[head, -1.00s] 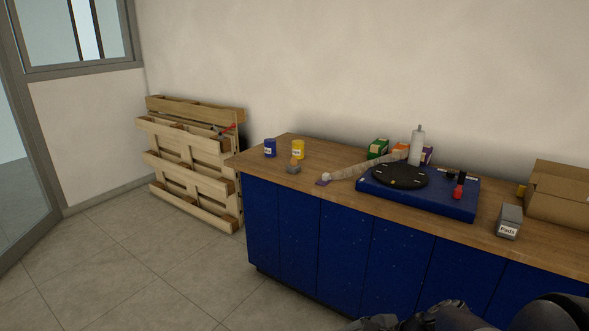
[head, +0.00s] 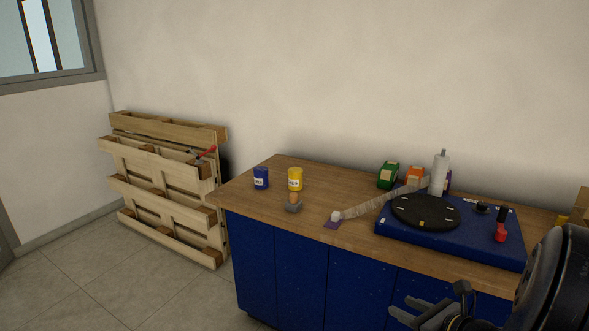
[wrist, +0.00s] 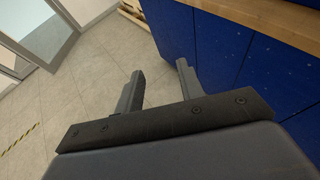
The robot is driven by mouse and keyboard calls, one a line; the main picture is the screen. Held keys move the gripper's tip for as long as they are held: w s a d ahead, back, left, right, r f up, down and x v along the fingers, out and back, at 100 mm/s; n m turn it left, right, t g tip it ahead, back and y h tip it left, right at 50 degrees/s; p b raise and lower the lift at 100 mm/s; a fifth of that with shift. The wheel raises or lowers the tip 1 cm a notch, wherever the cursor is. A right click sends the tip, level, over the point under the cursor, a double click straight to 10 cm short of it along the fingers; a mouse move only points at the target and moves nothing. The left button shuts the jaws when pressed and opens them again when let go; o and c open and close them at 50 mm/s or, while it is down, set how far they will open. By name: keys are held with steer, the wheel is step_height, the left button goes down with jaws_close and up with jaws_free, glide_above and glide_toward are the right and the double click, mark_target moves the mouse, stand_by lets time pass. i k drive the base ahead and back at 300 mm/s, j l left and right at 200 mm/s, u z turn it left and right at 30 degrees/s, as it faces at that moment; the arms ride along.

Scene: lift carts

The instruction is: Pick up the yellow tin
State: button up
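The yellow tin (head: 295,180) stands upright on the wooden worktop (head: 330,195) near its left end, with a pale label on its side. A blue tin (head: 261,178) stands just left of it, apart. My gripper (head: 402,312) is at the lower right of the head view, in front of the blue cabinet and below the worktop, well away from the tin. In the wrist view my gripper (wrist: 160,82) has its two fingers apart with nothing between them. The yellow tin does not show in the wrist view.
A blue machine with a black turntable (head: 425,212) and small boxes (head: 388,175) stand to the right. Wooden pallets (head: 165,185) lean on the wall at left.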

mark_target(294, 174)
steer(key=i+j+z, duration=0.15)
steer(key=i+j, duration=0.3)
steer(key=i, duration=0.35)
steer(key=i+j+z, duration=0.1)
steer(key=i+j, duration=0.5)
steer(key=i, duration=0.2)
steer(key=i+j+z, duration=0.15)
steer(key=i+j, duration=0.45)
steer(key=i, duration=0.15)
